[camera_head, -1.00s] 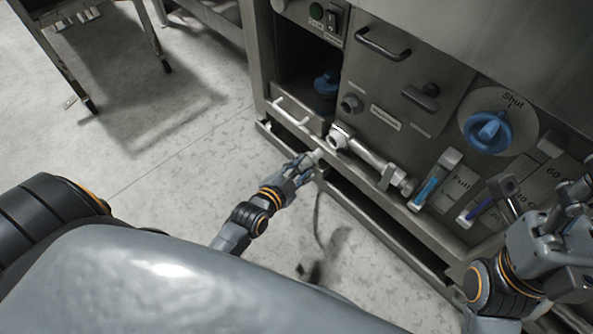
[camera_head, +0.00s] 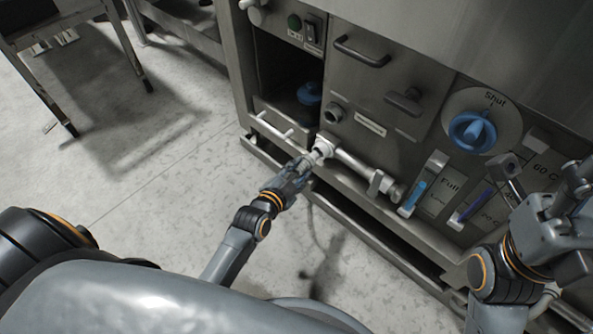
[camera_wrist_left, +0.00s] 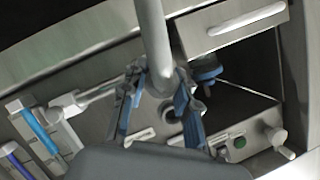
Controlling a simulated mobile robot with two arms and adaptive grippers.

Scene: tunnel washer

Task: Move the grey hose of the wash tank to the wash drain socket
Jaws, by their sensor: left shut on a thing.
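My left gripper (camera_head: 306,165) is low in front of the machine, beside the open end of a pale pipe (camera_head: 358,168). It is shut on the grey hose (camera_wrist_left: 152,35), which runs between its fingers in the left wrist view. In the head view only a pale tip (camera_head: 318,154) shows at the fingers, close to the pipe end; I cannot tell whether they touch. A short round socket (camera_head: 333,113) sticks out of the panel above, with a label too small to read. My right gripper (camera_head: 560,210) is at the right edge, its fingers unclear.
The panel bears a blue knob marked Shut (camera_head: 472,131), two gauges and a handle (camera_head: 360,50). An open bay with a blue cap (camera_head: 309,94) is to the left, above a white handle (camera_head: 272,129). A metal table (camera_head: 60,20) stands upper left; the floor between is clear.

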